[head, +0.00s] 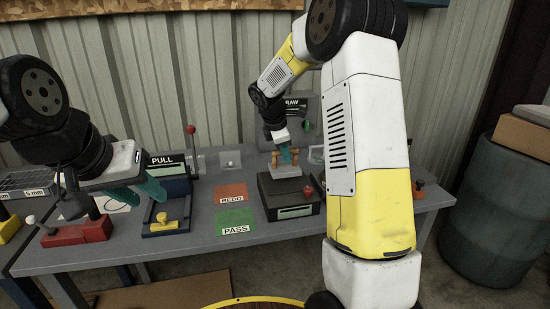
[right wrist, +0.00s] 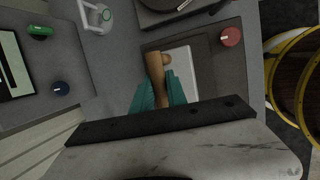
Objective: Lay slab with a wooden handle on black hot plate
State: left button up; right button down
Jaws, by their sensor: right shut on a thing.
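The pale grey slab (head: 288,173) has a wooden handle (head: 295,157) on top. My right gripper (head: 285,152) is shut on the handle; teal fingers close around it in the right wrist view (right wrist: 160,88). The slab (right wrist: 197,65) lies over the black hot plate (head: 290,204), towards its back in the head view. I cannot tell whether it touches the plate. The hot plate has a red knob (head: 308,190), also visible in the right wrist view (right wrist: 231,36). My left gripper (head: 137,194) is open and empty, its teal fingers apart, above the table's left part.
Red REDO (head: 231,192) and green PASS (head: 235,222) patches lie left of the hot plate on the grey table (head: 215,253). A PULL box (head: 165,188), a yellow-handled device (head: 164,222) and a red lever box (head: 78,231) stand further left. A barrel (head: 500,210) stands at right.

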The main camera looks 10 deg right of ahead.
aim_at(286, 166)
jog(key=shift+f, duration=1.25)
jog(key=shift+f, duration=0.35)
jog(key=c, duration=1.3)
grip_release()
jog(key=v, duration=1.3)
jog(key=shift+s+a+r+m+t+y, duration=0.2)
jog(key=shift+s+r+m+t+y, duration=0.55)
jog(key=shift+s+m, duration=3.15)
jog(key=shift+s+a+r+m+t+y, duration=0.3)
jog(key=shift+s+m+y, duration=1.2)
jog(key=shift+s, duration=4.45)
jog(key=shift+s+a+r+m+t+y, duration=0.1)
jog(key=shift+s+r+m+t+y, duration=0.4)
jog(key=shift+s+m, duration=3.6)
